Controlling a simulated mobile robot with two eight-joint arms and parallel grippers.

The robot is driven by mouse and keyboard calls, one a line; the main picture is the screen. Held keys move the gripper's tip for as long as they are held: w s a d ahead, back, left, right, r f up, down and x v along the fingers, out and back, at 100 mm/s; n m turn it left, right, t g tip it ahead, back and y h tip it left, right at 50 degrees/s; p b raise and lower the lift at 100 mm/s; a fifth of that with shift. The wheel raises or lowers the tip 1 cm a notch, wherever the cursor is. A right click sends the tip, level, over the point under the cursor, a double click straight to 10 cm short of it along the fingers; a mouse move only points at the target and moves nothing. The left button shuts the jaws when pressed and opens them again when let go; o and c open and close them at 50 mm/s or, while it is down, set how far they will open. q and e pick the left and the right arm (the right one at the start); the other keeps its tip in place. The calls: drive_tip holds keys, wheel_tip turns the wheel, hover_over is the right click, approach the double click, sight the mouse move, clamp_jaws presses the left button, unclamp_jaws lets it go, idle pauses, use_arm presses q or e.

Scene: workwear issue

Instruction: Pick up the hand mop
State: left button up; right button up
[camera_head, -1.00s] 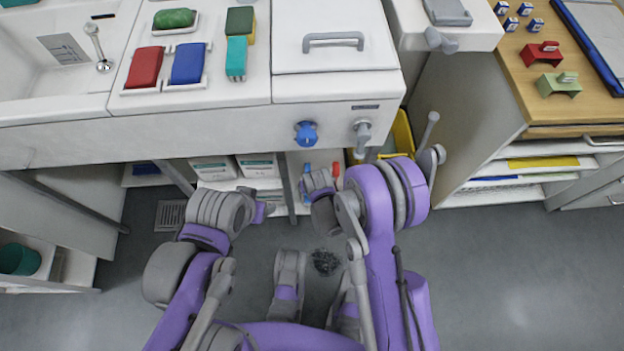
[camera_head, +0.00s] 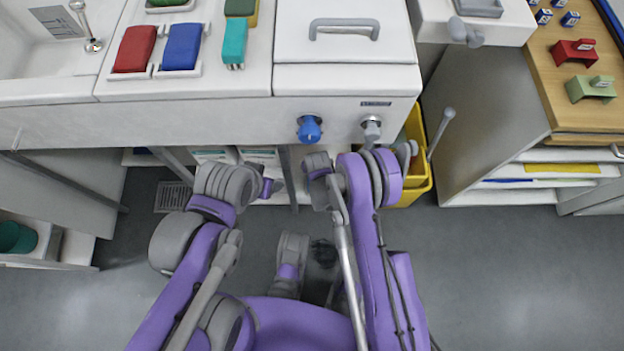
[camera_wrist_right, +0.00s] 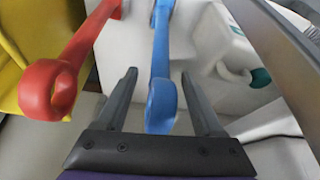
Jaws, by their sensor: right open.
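Two looped handles show in the right wrist view, a blue handle (camera_wrist_right: 162,100) and a red handle (camera_wrist_right: 55,88). I cannot tell which, if either, belongs to the hand mop, as their far ends are cut off. My right gripper (camera_wrist_right: 159,76) is open, with the blue handle's looped end between its fingers, not clamped. The red handle is outside the fingers, to the left.
A yellow bucket (camera_head: 416,181) stands under the counter's right end, with a grey stick (camera_head: 441,132) beside my right arm. The counter (camera_head: 240,112) overhangs the shelf, with a blue knob (camera_head: 309,129) on its front. A wooden-topped cabinet (camera_head: 545,75) stands right. Floor at right is clear.

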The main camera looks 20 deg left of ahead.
drive_tip(key=shift+x, duration=0.9)
drive_tip(key=shift+c, duration=0.3)
clamp_jaws()
idle(0.4)
